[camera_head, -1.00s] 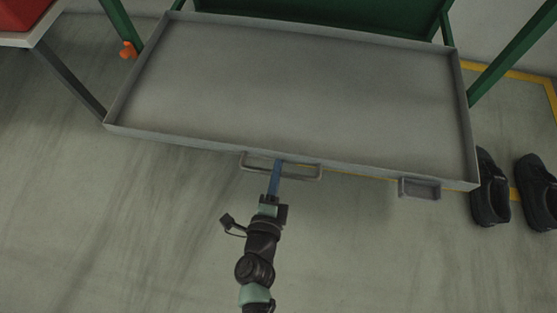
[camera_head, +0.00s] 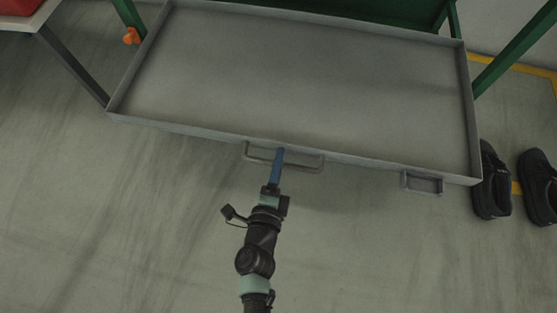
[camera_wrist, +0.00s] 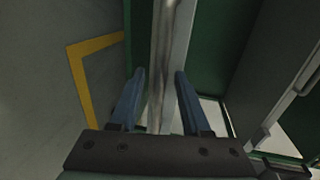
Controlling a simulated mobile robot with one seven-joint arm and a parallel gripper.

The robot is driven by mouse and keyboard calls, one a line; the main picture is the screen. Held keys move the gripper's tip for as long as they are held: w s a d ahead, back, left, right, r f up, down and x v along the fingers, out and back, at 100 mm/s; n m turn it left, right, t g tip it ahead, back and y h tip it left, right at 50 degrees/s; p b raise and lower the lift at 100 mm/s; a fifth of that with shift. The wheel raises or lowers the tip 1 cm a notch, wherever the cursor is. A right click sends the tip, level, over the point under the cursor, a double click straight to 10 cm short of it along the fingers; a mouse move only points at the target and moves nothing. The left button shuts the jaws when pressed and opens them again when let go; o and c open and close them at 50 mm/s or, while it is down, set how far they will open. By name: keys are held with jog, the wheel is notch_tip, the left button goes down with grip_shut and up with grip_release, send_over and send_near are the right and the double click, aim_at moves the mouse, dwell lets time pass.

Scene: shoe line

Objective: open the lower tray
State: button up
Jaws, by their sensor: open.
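The lower tray (camera_head: 300,75) is a wide, shallow grey metal tray in the head view. It stands far out from a green frame, and its visible floor is empty. Its bar handle (camera_head: 308,169) is on the front wall, left of a smaller bracket-like pull (camera_head: 424,184). My gripper (camera_head: 280,152) is at the handle, coming from the front. In the wrist view its two blue fingers (camera_wrist: 160,76) are apart, with a metal bar, which looks like the handle (camera_wrist: 163,45), running between them. Gaps show on both sides of the bar. Contact cannot be told.
Green frame legs (camera_head: 510,52) stand beside the tray. An orange knob (camera_head: 131,36) is on the left leg. Black shoes (camera_head: 541,187) are on the floor at the right, close to the tray corner. A table (camera_head: 22,24) is at upper left. The floor in front is clear.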

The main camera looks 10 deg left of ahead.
jog(key=p+v, duration=0.4)
jog(key=v, duration=0.9)
jog(key=shift+w, duration=0.15)
